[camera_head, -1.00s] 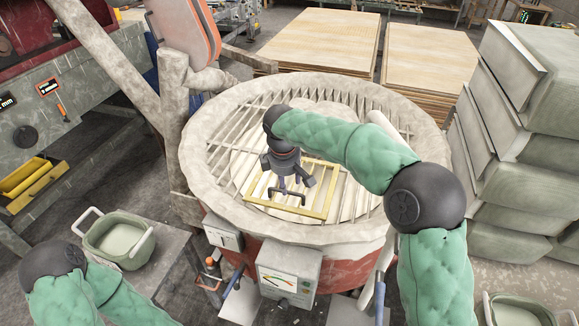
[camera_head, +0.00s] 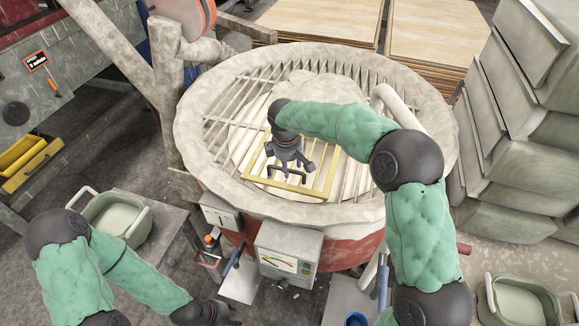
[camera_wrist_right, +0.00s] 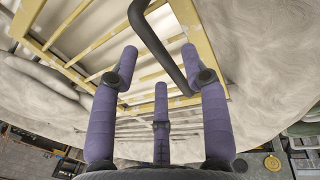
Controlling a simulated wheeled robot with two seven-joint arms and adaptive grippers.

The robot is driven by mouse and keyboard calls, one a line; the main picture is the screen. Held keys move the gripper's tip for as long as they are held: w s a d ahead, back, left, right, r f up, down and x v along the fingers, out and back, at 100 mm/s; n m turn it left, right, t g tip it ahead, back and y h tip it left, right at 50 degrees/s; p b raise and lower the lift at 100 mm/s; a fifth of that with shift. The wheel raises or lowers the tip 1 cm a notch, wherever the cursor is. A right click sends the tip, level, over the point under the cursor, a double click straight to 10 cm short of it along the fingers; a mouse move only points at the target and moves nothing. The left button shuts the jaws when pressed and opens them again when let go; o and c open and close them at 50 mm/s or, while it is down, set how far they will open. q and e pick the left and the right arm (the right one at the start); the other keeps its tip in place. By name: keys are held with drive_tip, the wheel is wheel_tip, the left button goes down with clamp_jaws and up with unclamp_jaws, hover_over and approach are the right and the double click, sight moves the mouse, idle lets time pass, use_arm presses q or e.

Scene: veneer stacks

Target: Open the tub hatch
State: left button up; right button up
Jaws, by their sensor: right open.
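The round tub (camera_head: 190,130) has a pale, rough rim and a slatted grate on top. The tub hatch (camera_head: 325,190) is a yellow-framed barred panel in the near part of the grate and looks flat in it. Its dark bar handle (camera_head: 290,176) also shows in the right wrist view (camera_wrist_right: 166,45). My right gripper (camera_head: 288,170) points down over the hatch at the handle. Its fingers (camera_wrist_right: 160,62) are apart, and the bar runs between them in the wrist view; contact is unclear. My left gripper (camera_head: 222,318) is at the bottom edge, mostly cut off.
A control box (camera_head: 288,250) with a dial is on the tub's near side. A green-grey basin (camera_head: 115,222) stands on a low table at left, another (camera_head: 520,303) at lower right. Veneer stacks (camera_head: 440,35) lie behind. Grey stacked blocks (camera_head: 510,150) crowd the right side.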

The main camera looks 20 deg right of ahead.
drive_tip(key=shift+w+f, duration=0.1)
drive_tip(key=shift+f, duration=0.4)
clamp_jaws()
drive_tip(key=shift+r, duration=0.1)
